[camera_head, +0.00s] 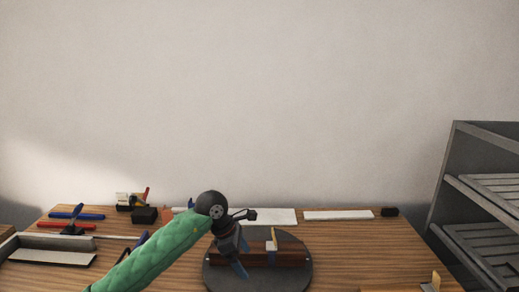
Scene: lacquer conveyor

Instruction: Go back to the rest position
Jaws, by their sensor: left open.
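My left arm, in a green sleeve, comes in from the lower left. Its dark gripper (241,268) points down over the left part of a round dark plate (300,280). A reddish-brown block (292,257) lies across the plate, and a small piece with a light top and a blue-grey base (272,243) stands by it. The gripper is open, with its fingertips close to the block's left part; I cannot tell whether they touch it. My right gripper is not in view.
A grey slatted rack (485,190) stands at the right. Blue (88,216) and red (55,225) tools lie at the left beside a grey tray (55,242). White flat pieces (338,215) lie along the back.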

